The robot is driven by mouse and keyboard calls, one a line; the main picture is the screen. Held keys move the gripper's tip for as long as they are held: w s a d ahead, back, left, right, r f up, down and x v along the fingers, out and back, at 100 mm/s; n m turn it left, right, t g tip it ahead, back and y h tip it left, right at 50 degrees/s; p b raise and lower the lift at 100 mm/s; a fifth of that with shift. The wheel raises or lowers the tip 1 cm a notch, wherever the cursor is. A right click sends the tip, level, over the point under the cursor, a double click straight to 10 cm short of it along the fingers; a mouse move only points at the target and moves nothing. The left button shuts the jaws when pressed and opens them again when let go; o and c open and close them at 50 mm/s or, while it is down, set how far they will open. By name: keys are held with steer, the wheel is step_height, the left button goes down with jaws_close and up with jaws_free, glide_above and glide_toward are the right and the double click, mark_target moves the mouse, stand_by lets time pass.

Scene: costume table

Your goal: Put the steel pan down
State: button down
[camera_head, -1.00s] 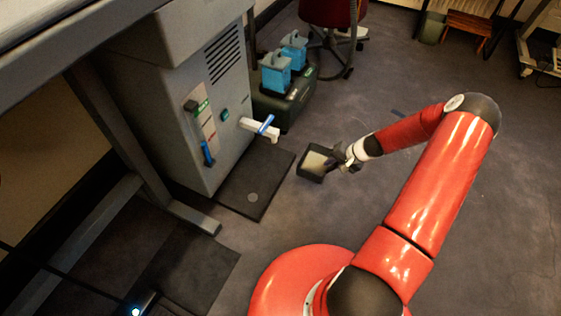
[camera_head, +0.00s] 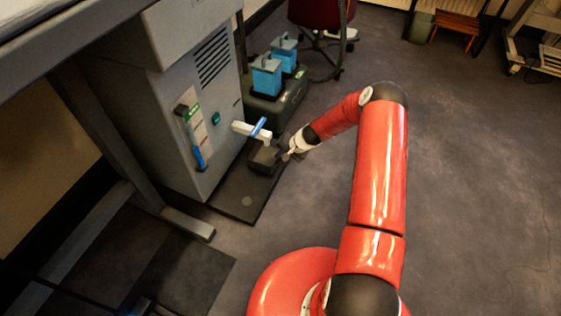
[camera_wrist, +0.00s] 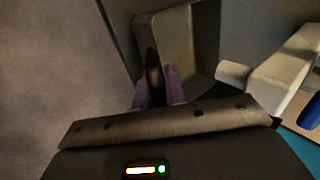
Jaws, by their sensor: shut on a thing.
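The steel pan (camera_head: 264,159) is a small square open box, held just under the white spout with the blue lever (camera_head: 254,129) on the grey machine. In the wrist view its pale inside and rim (camera_wrist: 188,35) fill the top middle. My gripper (camera_head: 286,154) is shut on the pan's near wall; in the wrist view its purple fingertips (camera_wrist: 157,85) sit on either side of that wall. The pan is over or on the dark mat (camera_head: 238,199); whether it touches the mat I cannot tell. The spout (camera_wrist: 275,80) is close on the right in the wrist view.
The grey machine (camera_head: 195,110) stands left of the pan. A red chair (camera_head: 321,12) is at the back. The floor (camera_head: 455,190) to the right is clear.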

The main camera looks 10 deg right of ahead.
mark_target(271, 153)
step_height(271, 153, down, 4)
steer(key=shift+r, duration=0.25)
steer(key=shift+w+a+f+b, duration=0.15)
steer(key=shift+a+f+b, duration=0.05)
steer(key=shift+b, duration=0.1)
steer(key=shift+f, duration=0.15)
steer(key=c, duration=1.5)
jaws_free()
steer(key=shift+o, duration=0.2)
